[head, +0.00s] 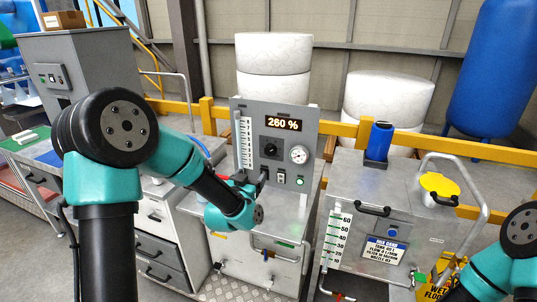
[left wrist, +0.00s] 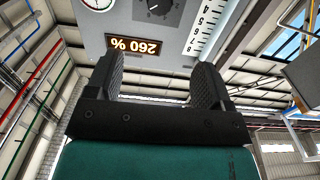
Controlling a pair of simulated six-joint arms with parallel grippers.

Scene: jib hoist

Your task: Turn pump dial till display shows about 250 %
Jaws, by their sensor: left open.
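The pump dial (head: 270,149) is a black knob on the grey upright pump panel (head: 250,112). The lit display (head: 284,124) above it reads 260 %. In the left wrist view, which is upside down, the display (left wrist: 134,47) also reads 260 %, and the dial (left wrist: 153,6) is partly cut off at the top edge. My left gripper (head: 262,178) is in front of the panel, below the dial. Its two black fingers (left wrist: 155,76) are apart with nothing between them, and the dial lies beyond them, apart from them.
A round gauge (head: 298,154), a switch (head: 281,175) and a green button (head: 300,181) sit close to the dial. A white scale (head: 246,143) runs down the panel's left. A metal tank (head: 385,200) with a yellow cap (head: 439,185) stands right. My right arm shows at lower right.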

